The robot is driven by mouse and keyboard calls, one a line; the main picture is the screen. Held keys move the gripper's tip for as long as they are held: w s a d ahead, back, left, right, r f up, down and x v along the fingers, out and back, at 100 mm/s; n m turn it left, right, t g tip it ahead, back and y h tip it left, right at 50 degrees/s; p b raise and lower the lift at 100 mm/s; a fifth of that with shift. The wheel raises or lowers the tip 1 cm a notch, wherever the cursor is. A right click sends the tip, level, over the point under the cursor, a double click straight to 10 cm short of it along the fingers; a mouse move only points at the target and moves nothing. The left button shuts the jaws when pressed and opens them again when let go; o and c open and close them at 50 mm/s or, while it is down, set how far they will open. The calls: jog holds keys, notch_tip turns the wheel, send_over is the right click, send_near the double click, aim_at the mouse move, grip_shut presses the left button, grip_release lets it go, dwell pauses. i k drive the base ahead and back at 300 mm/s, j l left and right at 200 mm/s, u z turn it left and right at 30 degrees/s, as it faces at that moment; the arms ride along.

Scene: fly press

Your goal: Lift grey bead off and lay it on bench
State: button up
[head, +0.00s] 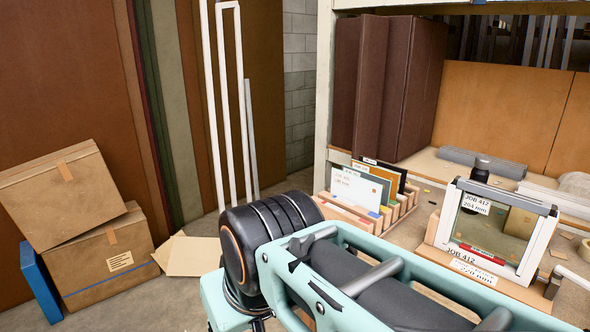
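A small upright frame (536,245) with white sides stands on a wooden base at the right of the head view. A grey bar (507,196), which looks like the grey bead, lies across its top edge. Inside the frame is a greenish pane with a label reading JOB 412, 264 mm, and a red strip near the bottom. The bench (405,234) is pale and spreads around the frame. My gripper is out of view; only part of my teal arm shows, crossing in front of the bench and hiding its near part.
A wooden rack (402,211) with several upright cards stands left of the frame. Cardboard boxes (108,262) sit on the floor at left. Some bench between rack and frame is clear.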

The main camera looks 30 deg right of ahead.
aim_at(532, 205)
jog(key=z, duration=2.4)
jog(key=i+l+z, duration=0.1)
jog(key=i+z, duration=0.5)
jog(key=z, duration=0.15)
jog(key=i+z, duration=0.4)
jog(key=j, duration=0.35)
